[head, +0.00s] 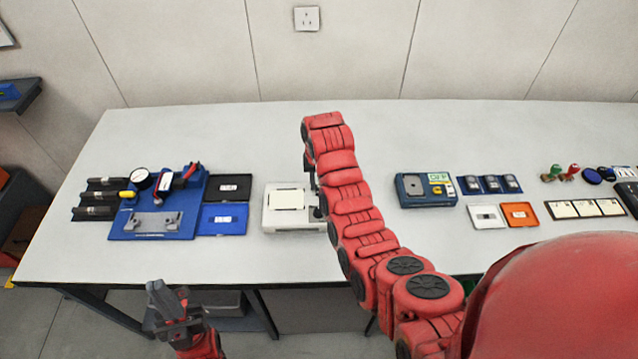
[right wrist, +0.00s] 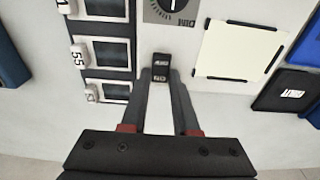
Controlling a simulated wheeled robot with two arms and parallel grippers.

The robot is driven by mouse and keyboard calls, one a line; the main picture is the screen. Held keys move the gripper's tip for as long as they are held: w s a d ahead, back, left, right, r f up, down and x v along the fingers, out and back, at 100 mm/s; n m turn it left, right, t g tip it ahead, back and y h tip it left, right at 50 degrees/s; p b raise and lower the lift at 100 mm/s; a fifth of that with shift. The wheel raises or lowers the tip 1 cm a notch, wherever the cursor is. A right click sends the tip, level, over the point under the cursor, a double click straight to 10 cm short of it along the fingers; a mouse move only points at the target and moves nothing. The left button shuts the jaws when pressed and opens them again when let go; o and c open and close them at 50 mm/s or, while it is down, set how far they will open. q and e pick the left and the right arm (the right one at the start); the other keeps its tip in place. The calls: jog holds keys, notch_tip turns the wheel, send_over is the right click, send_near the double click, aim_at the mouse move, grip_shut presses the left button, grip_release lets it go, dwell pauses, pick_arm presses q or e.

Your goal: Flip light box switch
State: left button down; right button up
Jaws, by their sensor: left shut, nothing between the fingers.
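The light box (head: 296,219) is a white box with a cream panel on top, left of centre on the bench. In the right wrist view its panel (right wrist: 240,50) is at upper right. A black switch (right wrist: 160,67) and a dial marked DIM (right wrist: 172,8) show beside it. My right gripper (right wrist: 161,76) has its fingers apart, with the switch between the tips; I cannot tell whether they touch it. In the head view my right arm mostly hides that gripper. My left gripper (head: 168,318) is shut and empty, in front of the bench's edge.
Left of the light box are black and blue trays (head: 222,220) and a blue fixture (head: 160,222) with a gauge. To the right are a blue device (head: 425,190), small cases and stamps. Dark-windowed units (right wrist: 107,52) lie beside the switch. The bench behind the light box is clear.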

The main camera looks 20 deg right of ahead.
jog(key=o, duration=0.4)
notch_tip(320, 180, up, 3)
notch_tip(320, 180, up, 14)
jog(key=s+p, duration=0.1)
jog(key=p, duration=1)
jog(key=shift+s+a+r, duration=0.2)
jog(key=shift+s+a, duration=0.05)
jog(key=shift+s, duration=0.1)
